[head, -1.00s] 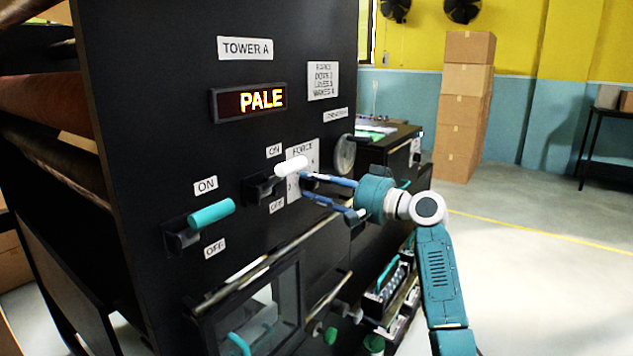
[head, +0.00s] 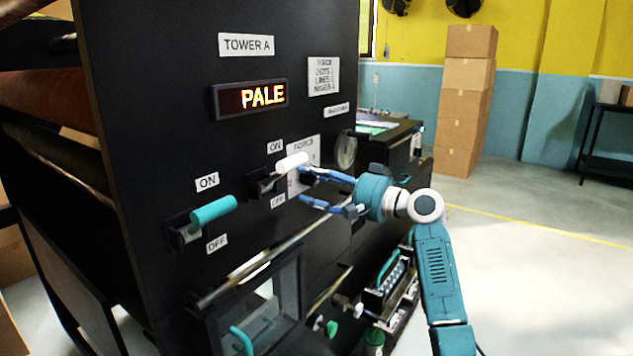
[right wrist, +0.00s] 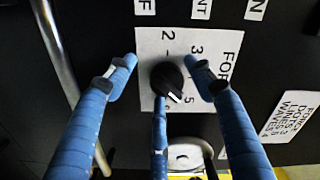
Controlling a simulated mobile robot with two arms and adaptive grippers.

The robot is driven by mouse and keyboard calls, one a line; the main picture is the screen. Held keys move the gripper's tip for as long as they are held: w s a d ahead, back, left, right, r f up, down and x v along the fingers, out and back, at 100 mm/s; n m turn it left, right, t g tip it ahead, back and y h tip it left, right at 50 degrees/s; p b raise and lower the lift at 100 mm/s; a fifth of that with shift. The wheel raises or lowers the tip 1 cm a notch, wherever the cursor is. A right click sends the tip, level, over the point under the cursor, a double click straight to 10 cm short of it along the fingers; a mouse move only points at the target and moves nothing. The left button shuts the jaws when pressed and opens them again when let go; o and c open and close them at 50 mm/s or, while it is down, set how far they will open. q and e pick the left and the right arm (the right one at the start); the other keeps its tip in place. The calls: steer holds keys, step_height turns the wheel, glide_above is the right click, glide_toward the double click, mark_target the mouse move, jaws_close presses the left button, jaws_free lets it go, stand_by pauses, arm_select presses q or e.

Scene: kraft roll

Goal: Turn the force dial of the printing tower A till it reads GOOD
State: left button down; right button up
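The force dial (right wrist: 167,82) is a round black knob with a white pointer, on a white FORCE plate (right wrist: 160,45) with numbers, in the right wrist view. Its pointer is toward the 5 side; the 4 is hidden or unclear. The display (head: 250,97) under the TOWER A label reads PALE. My right gripper (right wrist: 160,62) is open, its blue fingers spread around the dial, with a visible gap on the left side. In the head view my right gripper (head: 303,187) is at the panel, and the dial is hidden there. My left gripper is out of view.
A lever with a white handle (head: 292,160) sits close beside my right fingertips. A teal-handled lever (head: 213,210) is farther left. A glass-fronted box with metal rails (head: 255,300) is below. The floor (head: 540,270) to the right is clear; stacked cartons (head: 462,120) stand behind.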

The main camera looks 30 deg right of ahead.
steer(key=shift+r, duration=0.2)
steer(key=shift+s+d, duration=0.15)
steer(key=shift+d, duration=0.05)
steer(key=v, duration=1.1)
steer(key=shift+s, duration=0.35)
steer(key=shift+f, duration=0.15)
